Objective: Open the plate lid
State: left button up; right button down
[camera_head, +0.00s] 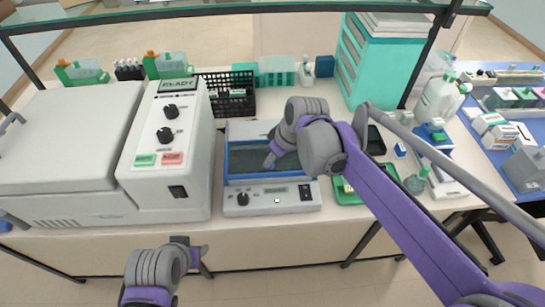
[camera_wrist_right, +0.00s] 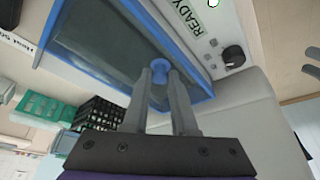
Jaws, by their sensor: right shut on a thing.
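The plate lid (camera_head: 245,162), a dark see-through pane with a blue frame, sits on the grey-white hot plate (camera_head: 235,208) in the middle of the bench. In the right wrist view the lid (camera_wrist_right: 105,50) fills the upper left and has a small blue knob (camera_wrist_right: 159,76). My right gripper (camera_wrist_right: 160,70) is shut on this knob, one finger on each side. In the head view my right gripper (camera_head: 270,160) reaches over the lid and my wrist hides its right part. How far the lid is tilted I cannot tell. My left gripper (camera_head: 198,256) is low in front of the bench, its jaws unclear.
A large white machine (camera_head: 175,145) with knobs and a READY display stands close left of the plate. A black rack (camera_head: 228,95) is behind, a green tray (camera_head: 350,196) to the right. A shelf edge (camera_head: 250,8) crosses above.

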dwell(0.4)
jog(key=w, duration=0.4)
jog(key=w+p, duration=0.1)
jog(key=w, duration=0.8)
jog(key=shift+a+p, duration=0.25)
jog(key=shift+p, duration=0.1)
pick_arm(q)
jog(key=shift+w+r, duration=0.25)
jog(key=shift+r, duration=0.35)
jog(key=shift+w+r, duration=0.2)
jog(key=shift+r, duration=0.35)
pick_arm(e)
jog(key=shift+s, duration=0.1)
jog(key=c, duration=0.7)
grip_release()
pick_arm(q)
jog(key=shift+r, duration=0.3)
pick_arm(e)
jog(key=v, duration=1.1)
jog(key=shift+s, duration=0.1)
jog(key=shift+f, duration=0.1)
